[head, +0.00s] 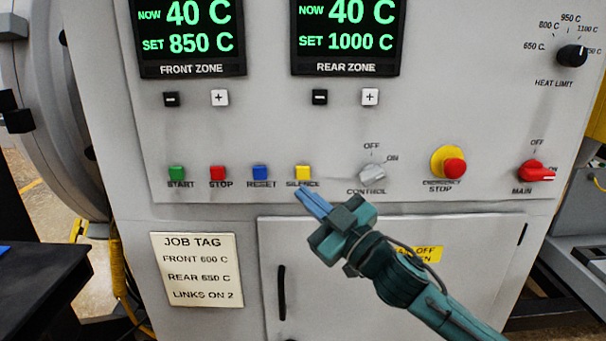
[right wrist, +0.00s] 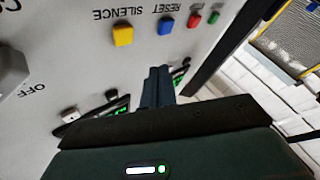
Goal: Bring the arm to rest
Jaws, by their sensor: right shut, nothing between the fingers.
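My right gripper (head: 312,202) is in front of the furnace's control panel (head: 270,120), just below the yellow SILENCE button (head: 303,172). Its blue fingers are together and hold nothing. In the right wrist view the shut fingers (right wrist: 158,86) point toward the panel, with the yellow button (right wrist: 123,35) and the blue RESET button (right wrist: 166,25) beyond them. I cannot tell whether the fingertips touch the panel. The right arm comes in from the lower right. My left gripper is not in view.
Green START (head: 177,172), red STOP (head: 217,172), the CONTROL knob (head: 373,171), the emergency stop (head: 453,167) and the red MAIN switch (head: 536,171) line the panel. A cabinet door with a black handle (head: 282,292) is below. A dark table (head: 40,290) stands at left.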

